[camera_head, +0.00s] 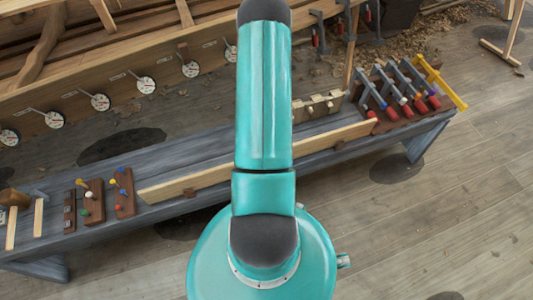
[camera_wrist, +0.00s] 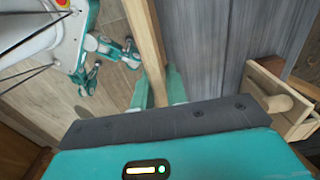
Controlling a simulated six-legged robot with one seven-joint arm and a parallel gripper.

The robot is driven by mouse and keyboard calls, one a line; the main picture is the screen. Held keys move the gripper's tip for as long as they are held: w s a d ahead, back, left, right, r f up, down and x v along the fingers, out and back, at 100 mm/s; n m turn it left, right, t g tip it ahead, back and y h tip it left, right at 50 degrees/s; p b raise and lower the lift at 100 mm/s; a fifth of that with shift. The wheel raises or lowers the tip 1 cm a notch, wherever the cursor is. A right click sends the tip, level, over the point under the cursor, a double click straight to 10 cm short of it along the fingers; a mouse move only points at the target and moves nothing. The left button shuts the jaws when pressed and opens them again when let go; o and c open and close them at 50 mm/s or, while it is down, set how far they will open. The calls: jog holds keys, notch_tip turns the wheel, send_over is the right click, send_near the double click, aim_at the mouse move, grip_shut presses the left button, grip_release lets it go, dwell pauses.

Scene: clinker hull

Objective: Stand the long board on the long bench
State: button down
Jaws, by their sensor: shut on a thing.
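The long board (camera_head: 195,182) is a pale, narrow plank. In the head view it runs along the near edge of the long bench (camera_head: 175,160), its broad face towards me, its middle hidden by my arm. Small brown blocks show at its lower edge near both ends. I cannot tell whether it rests on them or hangs just above. In the wrist view the board (camera_wrist: 144,35) runs between the two teal fingers of my gripper (camera_wrist: 158,90), which is shut on it. The grey bench top (camera_wrist: 200,50) lies to its right. My gripper is hidden in the head view.
Brown racks with coloured pegs (camera_head: 93,202) stand at the bench's left. Grey clamps with red handles (camera_head: 400,90) and a yellow bar (camera_head: 440,82) are at its right end. A peg rack (camera_head: 317,107) stands behind the board. The hull with dials (camera_head: 100,102) lies beyond.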

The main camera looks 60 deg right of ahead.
jog(key=c, duration=1.3)
grip_release()
jog(key=shift+r, duration=0.1)
notch_tip(320, 180, up, 14)
jog(key=shift+f, duration=0.2)
